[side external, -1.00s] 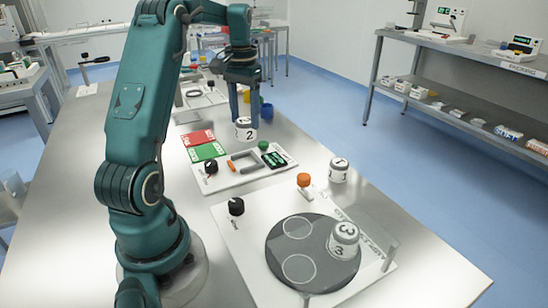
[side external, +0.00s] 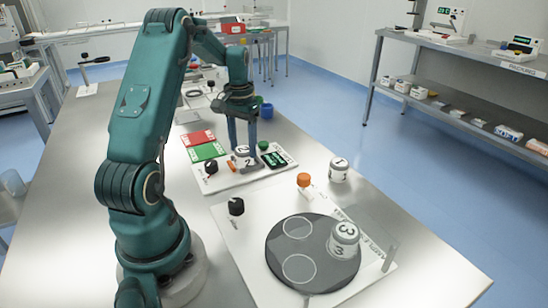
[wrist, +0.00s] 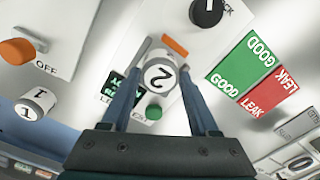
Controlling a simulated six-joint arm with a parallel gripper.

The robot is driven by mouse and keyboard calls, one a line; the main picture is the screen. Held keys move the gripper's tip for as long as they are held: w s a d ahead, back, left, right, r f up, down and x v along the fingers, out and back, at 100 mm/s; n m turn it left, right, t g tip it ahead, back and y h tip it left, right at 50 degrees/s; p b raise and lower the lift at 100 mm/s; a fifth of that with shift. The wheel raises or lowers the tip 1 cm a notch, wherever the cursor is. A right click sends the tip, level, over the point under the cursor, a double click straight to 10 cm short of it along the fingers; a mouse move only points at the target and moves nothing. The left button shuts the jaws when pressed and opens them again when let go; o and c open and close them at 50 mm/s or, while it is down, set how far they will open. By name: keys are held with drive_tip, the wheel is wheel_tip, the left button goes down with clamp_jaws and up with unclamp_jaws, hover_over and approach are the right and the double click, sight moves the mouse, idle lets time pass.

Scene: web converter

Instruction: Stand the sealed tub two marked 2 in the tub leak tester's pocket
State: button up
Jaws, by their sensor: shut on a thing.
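The white tub marked 2 (side external: 243,158) is upright between the fingers of my gripper (side external: 243,148), which is shut on it. In the wrist view the 2 on the tub's grey lid (wrist: 158,75) faces the camera, a finger on each side. The tub is low over the white leak tester (side external: 222,180), at its pocket area beside the orange bar (wrist: 175,46). The tub hides the pocket, so I cannot tell whether its base is seated or just above.
Tub 1 (side external: 339,170) stands to the right. Tub 3 (side external: 343,240) stands on a dark round plate (side external: 283,257) in front.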

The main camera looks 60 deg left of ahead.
sight(243, 149)
drive_tip(key=shift+f, duration=0.1)
drive_tip(key=o, duration=1.3)
drive_tip(key=shift+c, duration=0.2)
wheel_tip(243, 149, up, 12)
drive_tip(key=w+d+r+m+t, duration=0.15)
drive_tip(key=d+r, duration=0.25)
drive_tip(key=d, duration=0.5)
drive_tip(key=s+d+f+m+t, duration=0.2)
drive_tip(key=s+d, duration=0.3)
drive_tip(key=d, duration=0.4)
drive_tip(key=s+d+f+m+t, duration=0.2)
drive_tip(key=s+d, duration=0.3)
drive_tip(key=d, duration=0.4)
drive_tip(key=shift+s+f, duration=0.15)
